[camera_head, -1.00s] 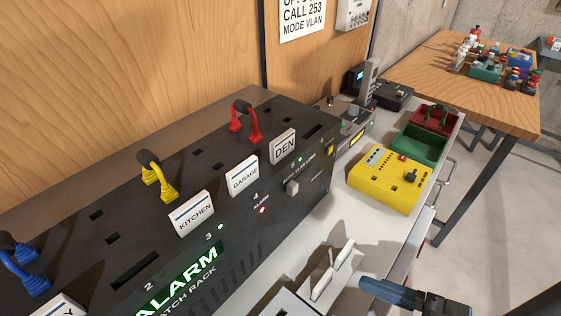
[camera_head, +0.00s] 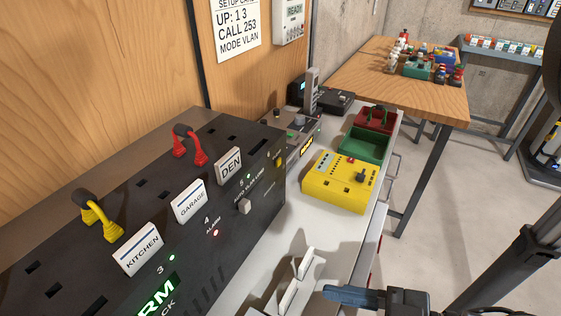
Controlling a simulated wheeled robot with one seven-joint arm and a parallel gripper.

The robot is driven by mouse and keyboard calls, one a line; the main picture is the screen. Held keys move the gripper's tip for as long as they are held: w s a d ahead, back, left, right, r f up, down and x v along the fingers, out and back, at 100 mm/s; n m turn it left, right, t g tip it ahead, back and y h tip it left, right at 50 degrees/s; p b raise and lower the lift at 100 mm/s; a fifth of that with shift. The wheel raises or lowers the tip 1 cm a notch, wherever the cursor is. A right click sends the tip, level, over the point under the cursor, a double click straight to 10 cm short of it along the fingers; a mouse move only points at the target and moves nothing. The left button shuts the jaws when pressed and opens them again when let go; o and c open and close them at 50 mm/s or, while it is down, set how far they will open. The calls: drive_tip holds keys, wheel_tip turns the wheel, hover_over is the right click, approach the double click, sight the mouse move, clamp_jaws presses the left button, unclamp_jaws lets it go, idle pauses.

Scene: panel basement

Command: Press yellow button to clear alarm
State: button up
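The yellow button (camera_head: 281,160) is small and sits near the right end of the black alarm patch rack (camera_head: 262,192). A red light (camera_head: 216,233) glows beside the small alarm label on the rack, and a green light (camera_head: 172,257) glows near the number 3. My gripper (camera_head: 335,294) shows from the side at the bottom of the view, a dark block with a blue-grey finger pointing left. It is in front of the rack and well apart from the button. Its finger gap cannot be made out.
A yellow control box (camera_head: 338,190) with a red button and black knob stands right of the rack, near green (camera_head: 364,146) and red (camera_head: 375,119) bins. White upright parts (camera_head: 300,277) stand close left of my gripper. Red (camera_head: 190,147) and yellow (camera_head: 100,217) plugs rise from the rack top.

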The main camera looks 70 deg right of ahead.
clamp_jaws()
idle(0.3)
idle(1.1)
